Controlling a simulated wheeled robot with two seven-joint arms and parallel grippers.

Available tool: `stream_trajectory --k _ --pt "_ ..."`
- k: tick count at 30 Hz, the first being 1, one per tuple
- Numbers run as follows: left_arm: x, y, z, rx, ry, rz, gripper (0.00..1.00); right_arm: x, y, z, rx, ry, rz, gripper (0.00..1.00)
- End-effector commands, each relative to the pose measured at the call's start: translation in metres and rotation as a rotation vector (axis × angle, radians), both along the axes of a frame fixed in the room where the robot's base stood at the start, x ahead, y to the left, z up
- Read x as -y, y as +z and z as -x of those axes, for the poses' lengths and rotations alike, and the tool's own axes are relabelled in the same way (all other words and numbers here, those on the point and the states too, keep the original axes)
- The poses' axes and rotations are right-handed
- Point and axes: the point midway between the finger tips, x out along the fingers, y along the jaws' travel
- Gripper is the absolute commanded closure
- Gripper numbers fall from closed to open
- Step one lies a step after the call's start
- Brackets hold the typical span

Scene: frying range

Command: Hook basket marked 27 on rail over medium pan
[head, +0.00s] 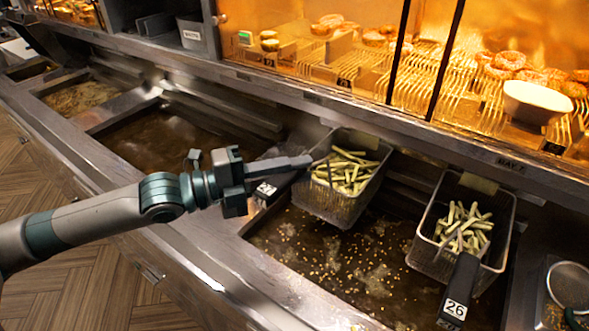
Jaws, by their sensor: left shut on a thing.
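A wire basket with pale fries (325,204) is over the right-hand oil pan (285,240), near its back left. Its dark handle points left toward me, with a white tag (265,189) too blocked to read. My left gripper (286,170) reaches in from the left and is shut on this handle. I cannot tell whether the basket touches the back rail. A second basket of fries (421,245) is at the right of the same pan, its handle marked 26 (455,308). My right gripper is out of view.
A wide pan of dark oil (165,135) lies left of centre, and another pan (80,97) lies further left. A glass-fronted warmer with pastries (510,61) stands behind. A round strainer (569,285) is at the far right.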

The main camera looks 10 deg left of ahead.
Motion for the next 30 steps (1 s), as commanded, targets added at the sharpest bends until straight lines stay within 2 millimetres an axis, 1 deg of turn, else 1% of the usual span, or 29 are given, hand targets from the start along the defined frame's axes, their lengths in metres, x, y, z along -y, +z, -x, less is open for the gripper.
stream_trajectory --k 17,18,20,21,30 --pt "0.0000 -0.0039 0.0001 0.001 0.000 0.001 1.00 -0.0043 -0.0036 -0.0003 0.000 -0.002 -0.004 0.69" --pt "0.0001 -0.0040 0.0002 0.000 0.000 0.000 0.77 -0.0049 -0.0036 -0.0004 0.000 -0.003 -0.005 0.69" --pt "0.0001 -0.0040 0.0002 0.000 0.000 0.000 0.62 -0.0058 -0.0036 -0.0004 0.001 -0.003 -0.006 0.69" --pt "0.0000 -0.0040 0.0001 0.000 0.000 0.000 0.60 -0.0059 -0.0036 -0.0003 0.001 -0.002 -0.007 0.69" --pt "-0.0001 -0.0054 0.0001 -0.003 0.000 -0.001 0.60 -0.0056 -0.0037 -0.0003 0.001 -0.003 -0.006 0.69"
